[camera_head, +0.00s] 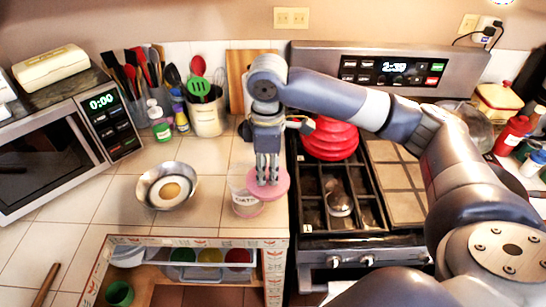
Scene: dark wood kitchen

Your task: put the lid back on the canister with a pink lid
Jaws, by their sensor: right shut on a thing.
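The pink lid (281,187) is a round disc. My right gripper (267,180) points down from above and is shut on the lid, holding it roughly level. The canister (246,205) is a pale, see-through tub with a dark-lettered label, standing upright on the tiled counter near its front right corner. The lid overlaps the upper right part of the canister in the picture and sits off to its right side. Whether lid and canister touch cannot be told. My left gripper is not in view.
A metal bowl (150,187) stands left of the canister. Behind are bottles (159,122) and a utensil crock (207,116). The stove (313,215) with a red pot (330,140) adjoins on the right. The counter's front edge is close to the canister.

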